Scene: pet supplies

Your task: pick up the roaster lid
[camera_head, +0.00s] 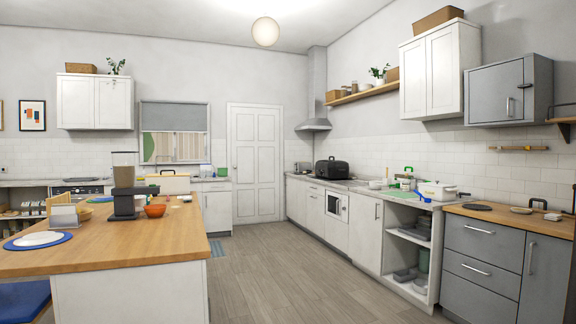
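A black roaster (331,172) stands on the far part of the right-hand counter. Its dark domed top, which looks like the roaster lid (332,163), sits on it and has a handle on top. The seam between lid and body is too small to make out. My gripper is not in view.
The right-hand counter (355,186) also bears a white lidded pot (437,191), green items and a dark round thing (477,207). A wooden-topped island (150,243) with a coffee grinder (124,185) and an orange bowl (155,211) stands left. Open floor (285,275) lies between.

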